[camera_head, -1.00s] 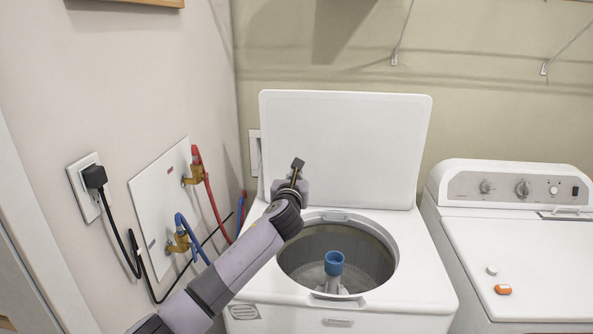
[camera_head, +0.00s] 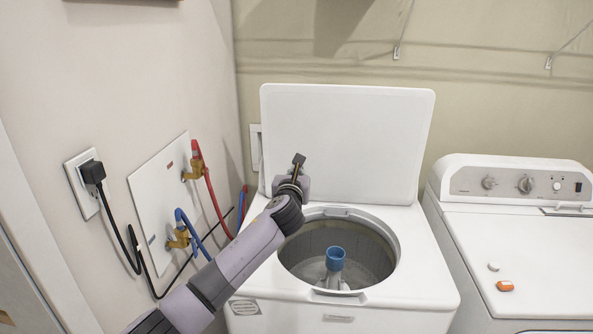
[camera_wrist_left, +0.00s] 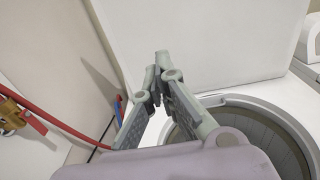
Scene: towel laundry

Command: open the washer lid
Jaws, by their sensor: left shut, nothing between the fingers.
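The white washer (camera_head: 405,275) stands in the middle of the head view. Its lid (camera_head: 355,135) is raised upright at the back, leaving the round drum opening with its blue-topped agitator (camera_head: 335,260) exposed. My left gripper (camera_head: 298,160) is shut and empty, in front of the lower left part of the lid. In the left wrist view the closed fingertips (camera_wrist_left: 161,60) show against the raised lid (camera_wrist_left: 215,45), with the drum rim at the lower right. I cannot tell whether the fingers touch the lid. My right gripper is not in view.
A second white machine (camera_head: 530,250) stands close on the right, with an orange item (camera_head: 505,286) on top. On the left wall are a black plug (camera_head: 92,172), red and blue hoses (camera_head: 208,190) and brass valves. The space above the drum is open.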

